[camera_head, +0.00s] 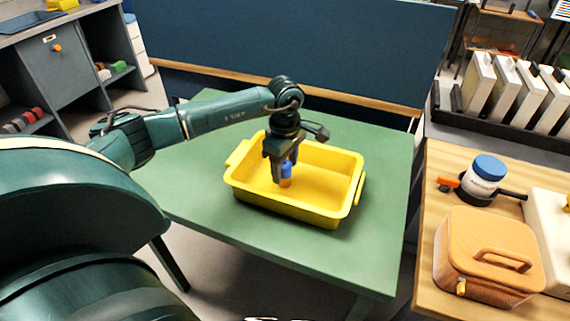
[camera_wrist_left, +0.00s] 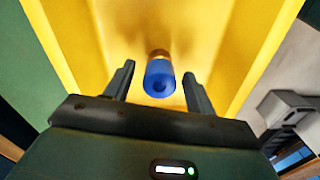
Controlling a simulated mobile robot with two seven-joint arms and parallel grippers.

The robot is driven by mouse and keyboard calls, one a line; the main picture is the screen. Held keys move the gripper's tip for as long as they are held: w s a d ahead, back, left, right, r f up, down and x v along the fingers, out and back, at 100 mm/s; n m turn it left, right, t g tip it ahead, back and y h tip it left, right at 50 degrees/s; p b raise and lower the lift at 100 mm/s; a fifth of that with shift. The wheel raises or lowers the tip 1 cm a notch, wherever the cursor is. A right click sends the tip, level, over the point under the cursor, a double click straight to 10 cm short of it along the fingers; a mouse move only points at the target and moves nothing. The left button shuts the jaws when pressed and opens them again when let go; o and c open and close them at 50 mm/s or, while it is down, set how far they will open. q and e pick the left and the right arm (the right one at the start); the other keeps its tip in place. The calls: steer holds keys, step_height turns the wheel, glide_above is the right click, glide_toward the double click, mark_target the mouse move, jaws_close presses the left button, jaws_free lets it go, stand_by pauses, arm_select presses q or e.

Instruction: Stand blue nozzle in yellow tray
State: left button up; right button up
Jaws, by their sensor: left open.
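The yellow tray (camera_head: 300,209) sits on the green table. The blue nozzle (camera_head: 287,170) is inside it, with a blue upper part and an orange-brown lower end, and it looks upright. My left gripper (camera_head: 283,176) is over the tray with its fingers pointing down around the nozzle. In the left wrist view the nozzle (camera_wrist_left: 160,78) lies between the two open fingers, with a gap on each side. The tray floor (camera_wrist_left: 205,25) shows behind it. Whether the nozzle's lower end touches the tray floor is hard to tell. My right gripper is not in view.
The green table (camera_head: 385,180) has free room around the tray. A wooden bench at right holds an orange case (camera_head: 488,258) and a blue-lidded jar (camera_head: 484,178). A rack of white binders (camera_head: 505,88) stands behind it. A dark blue panel (camera_head: 300,45) rises behind the table.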

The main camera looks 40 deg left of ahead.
mark_target(285, 164)
arm_select(q)
steer(key=shift+r, duration=0.15)
step_height(285, 164, up, 12)
stand_by(0.5)
stand_by(0.5)
